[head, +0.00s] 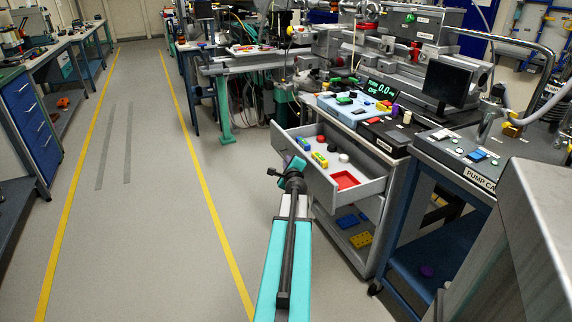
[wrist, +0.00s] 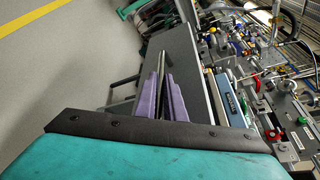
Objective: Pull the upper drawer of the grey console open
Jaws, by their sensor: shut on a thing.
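The upper drawer (head: 375,187) of the grey console (head: 330,235) stands well out from the body, so its inside shows in the head view. It holds a red tray (head: 345,180), yellow-green blocks (head: 320,159) and several small pieces. My gripper (head: 296,166) is at the outer face of the drawer front. In the wrist view, its purple fingers (wrist: 163,92) are shut on the drawer's bar handle (wrist: 161,62), with the grey drawer front (wrist: 188,62) beside them. My gripper and arm partly hide the drawer front and handle in the head view.
Below the drawer, a compartment holds blue (head: 347,221) and yellow (head: 361,239) pieces. A blue-framed pump cart (head: 440,220) stands close on the right. Instruments (head: 378,95) cover the console top. The floor (head: 150,200) to the left is clear, with yellow lines.

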